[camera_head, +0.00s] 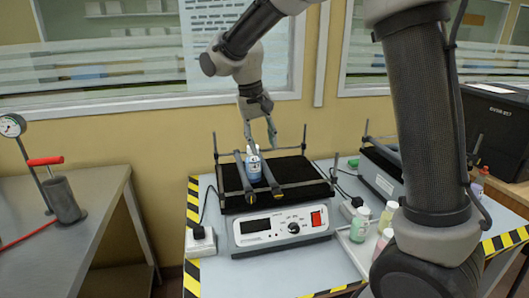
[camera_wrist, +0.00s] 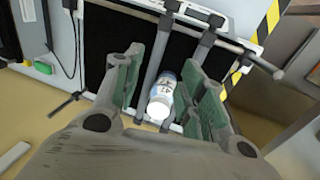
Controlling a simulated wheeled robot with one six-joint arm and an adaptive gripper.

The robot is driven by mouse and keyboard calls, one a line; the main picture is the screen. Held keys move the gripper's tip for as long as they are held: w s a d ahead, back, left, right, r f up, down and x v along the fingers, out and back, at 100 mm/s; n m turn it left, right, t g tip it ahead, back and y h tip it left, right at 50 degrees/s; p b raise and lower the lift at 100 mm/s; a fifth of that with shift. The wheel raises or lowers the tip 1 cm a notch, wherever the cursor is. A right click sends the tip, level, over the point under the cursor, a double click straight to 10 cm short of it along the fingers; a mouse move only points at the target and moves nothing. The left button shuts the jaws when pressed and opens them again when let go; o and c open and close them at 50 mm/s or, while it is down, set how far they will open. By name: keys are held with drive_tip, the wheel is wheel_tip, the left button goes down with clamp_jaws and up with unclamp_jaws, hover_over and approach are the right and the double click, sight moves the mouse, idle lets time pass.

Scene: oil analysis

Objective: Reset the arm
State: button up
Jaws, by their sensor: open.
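My gripper (camera_head: 260,134) is above the shaker (camera_head: 283,227) on the striped table in the head view. Its fingers point down at a small bottle with a white cap and a blue-and-white label (camera_head: 253,165), which stands between the shaker's bars. In the wrist view the bottle (camera_wrist: 161,97) lies between the two green-padded fingers of my gripper (camera_wrist: 168,88), with a visible gap to each side. The gripper is open and holds nothing. The bottle's far side is hidden.
A second shaker (camera_head: 383,172) stands to the right, partly behind my arm. Several bottles stand in a white tray (camera_head: 350,245) at the table's front right. A hand pump (camera_head: 62,195) and gauge (camera_head: 12,125) are on the left bench. A black box (camera_head: 497,125) is at far right.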

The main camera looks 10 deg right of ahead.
idle(0.3)
drive_tip(key=s+d+r+t+y, duration=0.1)
drive_tip(key=s+d+r+t, duration=0.1)
drive_tip(key=s+d, duration=0.8)
drive_tip(key=s+d+r+t+y, duration=0.1)
drive_tip(key=s+d+r+t, duration=0.1)
drive_tip(key=s+d, duration=0.8)
drive_tip(key=s+r, duration=0.1)
drive_tip(key=s, duration=0.4)
drive_tip(key=shift+s, duration=0.35)
drive_tip(key=shift+r, duration=0.1)
